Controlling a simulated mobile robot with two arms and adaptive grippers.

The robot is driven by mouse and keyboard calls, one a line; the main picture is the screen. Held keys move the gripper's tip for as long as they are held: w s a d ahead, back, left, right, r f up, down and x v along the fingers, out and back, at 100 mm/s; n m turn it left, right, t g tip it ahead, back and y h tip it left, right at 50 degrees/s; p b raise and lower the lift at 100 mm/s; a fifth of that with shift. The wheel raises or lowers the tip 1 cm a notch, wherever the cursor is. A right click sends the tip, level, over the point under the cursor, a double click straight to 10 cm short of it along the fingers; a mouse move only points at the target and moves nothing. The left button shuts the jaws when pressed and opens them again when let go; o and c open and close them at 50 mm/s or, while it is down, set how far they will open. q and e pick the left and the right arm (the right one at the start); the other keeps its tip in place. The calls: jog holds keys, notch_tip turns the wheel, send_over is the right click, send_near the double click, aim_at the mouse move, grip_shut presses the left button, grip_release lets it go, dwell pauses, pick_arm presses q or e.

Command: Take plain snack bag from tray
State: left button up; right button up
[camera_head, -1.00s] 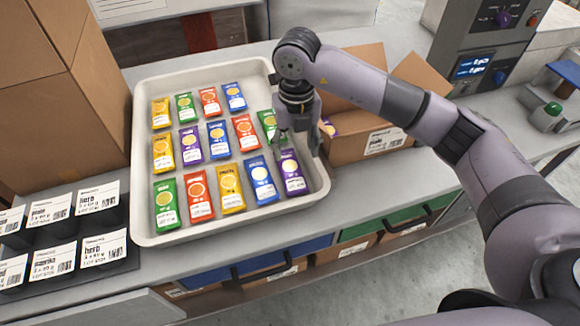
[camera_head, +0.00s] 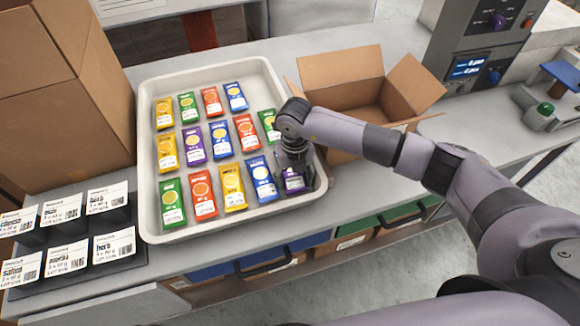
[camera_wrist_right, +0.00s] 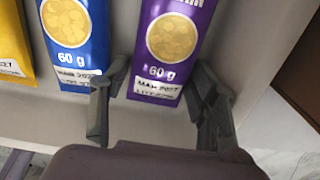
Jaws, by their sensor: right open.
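The white tray (camera_head: 150,215) holds rows of snack bags in yellow, green, red, blue and purple. A purple bag (camera_head: 294,182) lies at the tray's front right corner, partly hidden by my right gripper (camera_head: 296,168). In the right wrist view the purple bag (camera_wrist_right: 170,50) shows "60 g" and a white date label; its name is cut off at the top edge. My right gripper (camera_wrist_right: 158,108) is open, its fingers on either side of the bag's lower end. Another purple bag (camera_head: 193,143) lies in the middle row. My left gripper is out of view.
A blue bag (camera_wrist_right: 80,35) lies close to the left finger. The tray's right wall is close to the gripper. An open cardboard box (camera_head: 345,95) stands right of the tray. Label stands (camera_head: 70,235) are at left, below a tall carton (camera_head: 60,100). A weigher (camera_head: 480,50) is at right.

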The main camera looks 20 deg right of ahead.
jog(key=c, duration=0.8)
